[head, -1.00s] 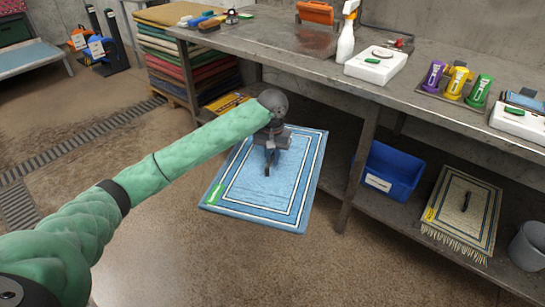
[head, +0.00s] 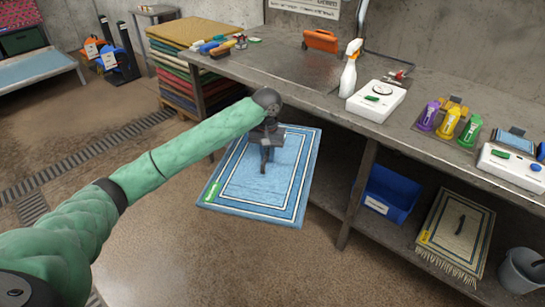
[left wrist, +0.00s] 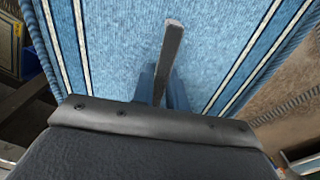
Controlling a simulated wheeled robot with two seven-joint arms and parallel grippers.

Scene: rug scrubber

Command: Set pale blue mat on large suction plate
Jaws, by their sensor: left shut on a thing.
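The pale blue mat (head: 232,187) has white border stripes and a green label at its left edge. It hangs in front of the bench and appears to be off the floor. My left gripper (head: 265,158) is over its middle, shut on the mat's raised grip. The mat fills much of the left wrist view (left wrist: 120,40), with a grey bar in front of it; the fingertips are partly hidden. A flat dark metal plate (head: 297,62) lies on the bench top; I cannot tell whether it is the large suction plate. My right gripper is not in view.
The bench (head: 325,98) carries a spray bottle (head: 350,70), white boxes, an orange tool (head: 320,40) and coloured bottles. A blue bin (head: 388,194) and a fringed beige mat (head: 440,235) are on its lower shelf. Stacked mats (head: 185,75) stand at the left.

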